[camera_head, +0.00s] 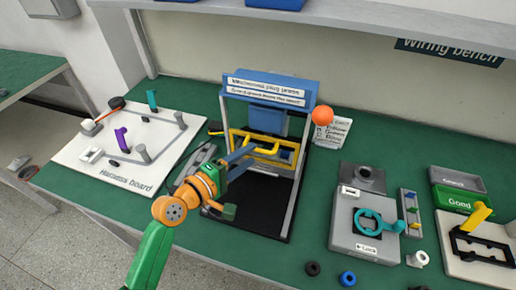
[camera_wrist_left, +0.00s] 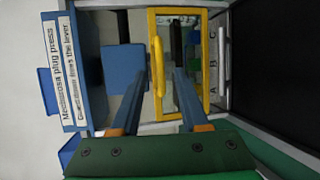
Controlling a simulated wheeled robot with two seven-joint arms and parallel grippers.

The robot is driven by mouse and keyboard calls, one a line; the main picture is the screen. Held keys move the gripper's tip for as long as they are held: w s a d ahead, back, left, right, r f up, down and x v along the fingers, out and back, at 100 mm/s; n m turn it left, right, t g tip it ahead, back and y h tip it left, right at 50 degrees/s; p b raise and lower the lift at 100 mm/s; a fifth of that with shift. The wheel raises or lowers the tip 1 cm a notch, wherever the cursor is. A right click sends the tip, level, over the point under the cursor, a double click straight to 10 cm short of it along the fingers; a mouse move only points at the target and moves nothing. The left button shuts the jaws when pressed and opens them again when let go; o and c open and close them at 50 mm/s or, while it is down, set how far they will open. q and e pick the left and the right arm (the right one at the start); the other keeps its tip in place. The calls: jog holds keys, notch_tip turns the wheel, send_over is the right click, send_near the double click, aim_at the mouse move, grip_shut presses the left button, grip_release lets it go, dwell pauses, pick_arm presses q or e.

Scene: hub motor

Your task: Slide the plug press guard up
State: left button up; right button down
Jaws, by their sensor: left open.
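The plug press (camera_head: 268,90) is a blue and grey frame on the green bench, with a blue sign on top. Its guard (camera_head: 238,140) is a yellow frame with a yellow handle bar, standing low in the press. In the left wrist view the guard (camera_wrist_left: 178,12) also shows, with its handle (camera_wrist_left: 157,65) between the fingers. My left gripper (camera_head: 250,155) is open in front of the guard. In the wrist view its blue fingers (camera_wrist_left: 162,78) lie on either side of the handle; whether they touch it I cannot tell. My right gripper is not in view.
An orange ball knob (camera_head: 322,116) sits at the press's right side. The white harness board (camera_head: 85,165) lies left. A grey fixture with a teal ring (camera_head: 370,222), a green Good bin (camera_head: 455,198) and small rings stand right. A black mat (camera_head: 262,218) lies before the press.

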aim_at(257, 151)
pick_arm(q)
jog(key=x, duration=0.4)
jog(key=shift+w+d+f, duration=0.15)
jog(key=shift+w+d, duration=0.1)
jog(key=shift+s, duration=0.1)
grip_shut()
dwell(1.0)
